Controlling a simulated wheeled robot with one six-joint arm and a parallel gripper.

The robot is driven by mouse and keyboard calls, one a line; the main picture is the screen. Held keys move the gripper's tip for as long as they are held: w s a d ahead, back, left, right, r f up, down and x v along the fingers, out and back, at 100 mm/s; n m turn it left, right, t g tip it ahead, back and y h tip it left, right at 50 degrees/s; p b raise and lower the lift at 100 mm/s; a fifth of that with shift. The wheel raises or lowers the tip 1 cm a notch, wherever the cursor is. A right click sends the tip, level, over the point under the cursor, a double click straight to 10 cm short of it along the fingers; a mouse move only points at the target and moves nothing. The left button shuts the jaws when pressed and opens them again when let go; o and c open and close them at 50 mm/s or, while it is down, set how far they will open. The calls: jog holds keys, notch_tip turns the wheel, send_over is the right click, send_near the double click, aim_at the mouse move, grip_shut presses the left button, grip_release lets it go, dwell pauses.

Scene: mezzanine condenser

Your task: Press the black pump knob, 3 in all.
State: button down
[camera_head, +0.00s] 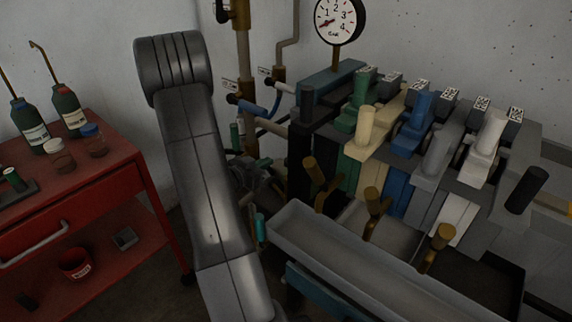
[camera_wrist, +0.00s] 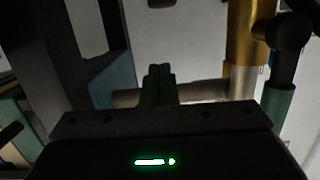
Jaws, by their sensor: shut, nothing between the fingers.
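A black cylindrical knob (camera_head: 526,190) stands tilted at the right side of the machine in the head view. I take it for the pump knob, but cannot be sure. My gripper (camera_wrist: 158,72) shows in the wrist view with its dark green fingers together and nothing between them. Behind the fingers are a brass pipe (camera_wrist: 241,45), a pale horizontal pipe and a light wall. A dark rounded part (camera_wrist: 290,35) is at the upper right there; I cannot tell what it is. In the head view I cannot clearly make out the fingertips.
The machine carries several coloured levers, brass handles and a grey tray (camera_head: 335,255) in front. A round gauge (camera_head: 339,20) stands above it. A red cart (camera_head: 100,182) with bottles and jars is at the left. Pipes with valves run up the back wall.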

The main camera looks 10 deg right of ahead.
send_over(285, 162)
jog(key=s+a, duration=0.1)
jog(key=s, duration=0.2)
jog(key=f, duration=0.2)
jog(key=shift+w+d+f+p, duration=0.15)
jog(key=shift+f, duration=0.8)
jog(key=shift+w+d+f+p, duration=0.15)
jog(key=shift+f, duration=0.75)
notch_tip(285, 162, down, 5)
jog(key=b, duration=0.3)
jog(key=shift+r+b, duration=0.15)
jog(key=shift+b, duration=0.15)
